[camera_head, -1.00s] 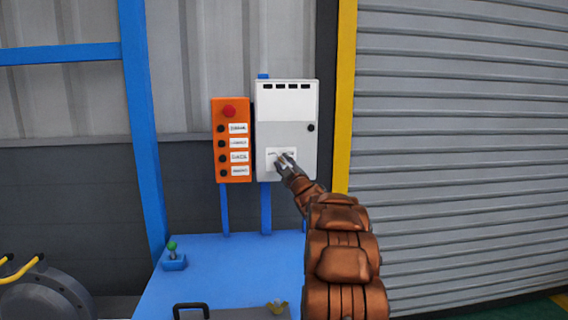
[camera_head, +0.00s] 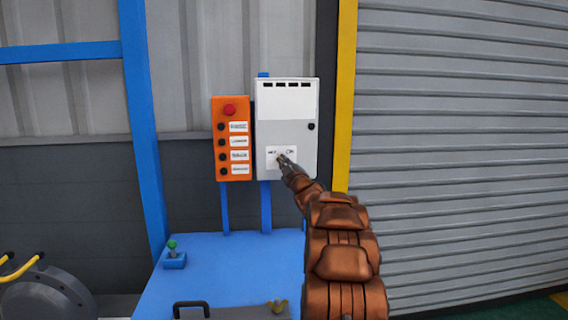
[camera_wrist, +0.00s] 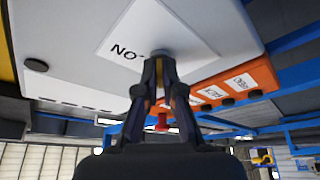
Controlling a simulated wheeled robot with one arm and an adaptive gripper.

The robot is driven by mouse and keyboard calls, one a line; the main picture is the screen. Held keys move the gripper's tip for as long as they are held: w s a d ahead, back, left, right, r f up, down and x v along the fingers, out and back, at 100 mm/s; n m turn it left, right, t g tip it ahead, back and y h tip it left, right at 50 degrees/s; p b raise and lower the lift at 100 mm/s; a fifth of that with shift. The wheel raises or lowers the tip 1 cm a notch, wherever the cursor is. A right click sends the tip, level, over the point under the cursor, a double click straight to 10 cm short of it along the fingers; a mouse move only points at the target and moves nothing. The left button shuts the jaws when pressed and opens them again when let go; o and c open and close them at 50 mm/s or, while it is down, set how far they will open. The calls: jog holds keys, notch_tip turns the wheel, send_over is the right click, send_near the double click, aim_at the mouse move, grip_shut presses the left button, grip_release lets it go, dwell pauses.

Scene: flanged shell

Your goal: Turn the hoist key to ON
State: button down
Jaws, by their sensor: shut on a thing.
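The white control box (camera_head: 287,125) stands on a blue post, with a white label plate (camera_head: 272,151) low on its front. My gripper (camera_head: 283,159) reaches this plate from the lower right, its fingers together on the hoist key. In the wrist view the fingertips (camera_wrist: 159,62) are closed at the grey round key switch (camera_wrist: 159,51) on the label plate (camera_wrist: 190,35). Letters like "NO" show beside the switch in that tilted view. The fingers hide most of the key, so I cannot tell its exact angle.
An orange button box (camera_head: 231,140) with a red knob (camera_head: 229,109) hangs close to the left of the white box. A blue bench (camera_head: 220,270) with a green-topped lever (camera_head: 173,250) lies below. A grey roller shutter (camera_head: 450,150) fills the right.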

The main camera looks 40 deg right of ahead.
jog(key=shift+f+m, duration=0.1)
jog(key=shift+m, duration=0.3)
jog(key=m+g+h+b, duration=0.2)
jog(key=m+h, duration=0.1)
jog(key=m, duration=0.4)
jog(key=m+g+h+b, duration=0.2)
jog(key=m+h, duration=0.1)
jog(key=m, duration=0.5)
jog(key=m+g+h+b, duration=0.2)
jog(key=m+h, duration=0.1)
jog(key=m, duration=0.5)
jog(key=shift+w+a+r+g, duration=0.15)
jog(key=shift+a+r+g, duration=0.1)
jog(key=shift+g, duration=0.05)
jog(key=shift+m, duration=0.5)
jog(key=shift+d+m+g+h, duration=0.1)
jog(key=shift+m+g+h, duration=0.2)
jog(key=shift+g, duration=0.1)
jog(key=c, duration=1.5)
grip_release()
jog(key=shift+c, duration=0.2)
jog(key=shift+o, duration=1.1)
jog(key=shift+f, duration=0.1)
